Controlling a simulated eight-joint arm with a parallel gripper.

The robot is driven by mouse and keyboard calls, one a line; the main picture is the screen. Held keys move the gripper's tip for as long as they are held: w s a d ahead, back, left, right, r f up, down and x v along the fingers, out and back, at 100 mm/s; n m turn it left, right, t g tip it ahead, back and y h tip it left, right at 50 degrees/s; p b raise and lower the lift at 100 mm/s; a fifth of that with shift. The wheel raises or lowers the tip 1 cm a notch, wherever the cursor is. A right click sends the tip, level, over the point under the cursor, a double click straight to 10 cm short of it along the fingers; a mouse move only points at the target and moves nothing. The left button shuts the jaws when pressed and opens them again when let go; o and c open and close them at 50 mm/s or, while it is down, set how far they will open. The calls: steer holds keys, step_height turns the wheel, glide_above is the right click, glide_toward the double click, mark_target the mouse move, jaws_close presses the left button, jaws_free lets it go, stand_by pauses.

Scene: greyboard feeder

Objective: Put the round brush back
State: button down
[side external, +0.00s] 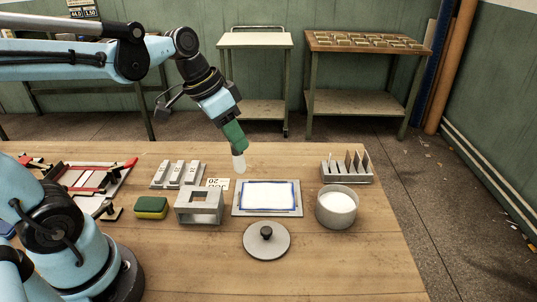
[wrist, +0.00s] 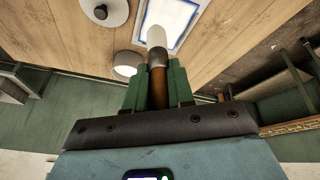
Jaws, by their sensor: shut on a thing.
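My gripper (side external: 235,138) has green fingers and is shut on the round brush (side external: 239,162). The brush's white bristle end points down, above the table behind the blue-edged white sheet. In the wrist view, the green fingers (wrist: 158,90) close on its brown handle, and the grey ferrule and white bristles of the brush (wrist: 157,35) stick out beyond them. A grey slotted rack (side external: 347,178) at the back right of the table holds several upright flat tools. The round grey pot (side external: 337,220) with white contents stands in front of the rack.
A blue-edged white sheet (side external: 268,195) lies on a grey plate. A round lid (side external: 265,250) with a black knob lies in front. A hollow grey block (side external: 200,217), a green-yellow sponge (side external: 151,208) and a grey rack of pale pieces (side external: 178,174) stand left. The front right table is clear.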

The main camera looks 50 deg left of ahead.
steer(key=s+a+f+y, duration=0.2)
steer(key=s+a, duration=0.2)
steer(key=s, duration=0.4)
steer(key=shift+n, duration=0.4)
steer(key=shift+s+f, duration=0.15)
steer(key=shift+f, duration=3.75)
steer(key=c, duration=1)
jaws_free()
steer(key=shift+f, duration=0.15)
steer(key=shift+d+v, duration=0.2)
steer(key=shift+v, duration=5.75)
steer(key=w+d+f+t, duration=0.1)
steer(key=w, duration=0.1)
steer(key=w+d+f+n+t, duration=0.1)
steer(key=w, duration=0.2)
steer(key=w+d+f+n+t, duration=0.1)
steer(key=w, duration=0.2)
steer(key=shift+w+d+f, duration=0.2)
steer(key=shift+d+f, duration=0.1)
